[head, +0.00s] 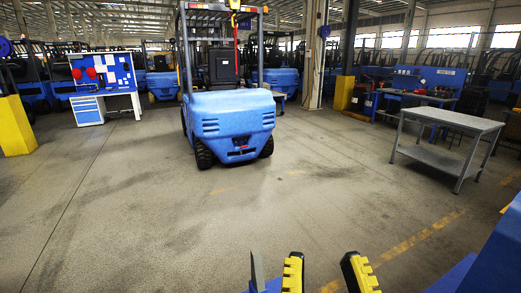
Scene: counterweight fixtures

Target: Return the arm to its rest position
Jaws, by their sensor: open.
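My gripper (322,262) shows at the bottom edge of the head view, right of the middle. Its two black fingers with ridged yellow pads stand apart, with only bare floor seen between them. It is open and holds nothing that I can see. A thin grey part and some blue show just left of the fingers. Most of the arm is out of the frame, so its full pose is hidden.
A blue forklift (232,115) stands ahead on the concrete floor (150,220). A grey metal table (452,120) is at the right, a blue workbench (88,107) at the left, and a yellow post (15,126) at the left edge. The floor between is clear.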

